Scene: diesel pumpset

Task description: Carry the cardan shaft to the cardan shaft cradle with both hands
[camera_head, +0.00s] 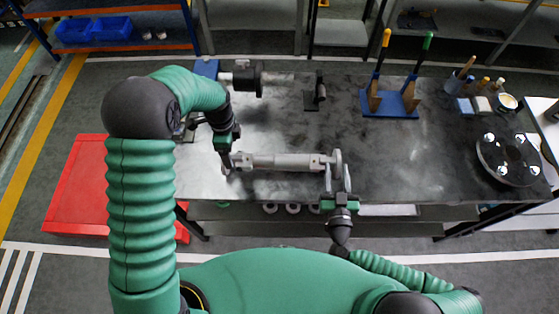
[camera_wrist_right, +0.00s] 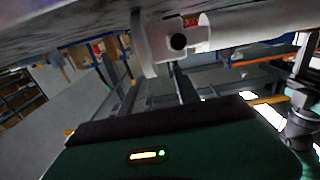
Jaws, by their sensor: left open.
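The cardan shaft (camera_head: 285,162) is a grey metal rod with joint ends, lying left to right near the bench's front edge. My left gripper (camera_head: 226,163) is open at its left end, with the fingers pointing down. My right gripper (camera_head: 338,180) reaches up from the front edge to the round flange at the right end. Its fingers stand apart by the flange, but whether they grip it is unclear. In the right wrist view, the shaft end (camera_wrist_right: 180,40) is close above a dark finger. I cannot tell which fixture is the cradle.
A black stand (camera_head: 316,92) and a dark block with a rod (camera_head: 246,79) stand behind the shaft. A blue tool rack (camera_head: 390,104) is at the back. A dark disc (camera_head: 508,160) lies at right. The bench (camera_head: 420,165) is clear between shaft and disc.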

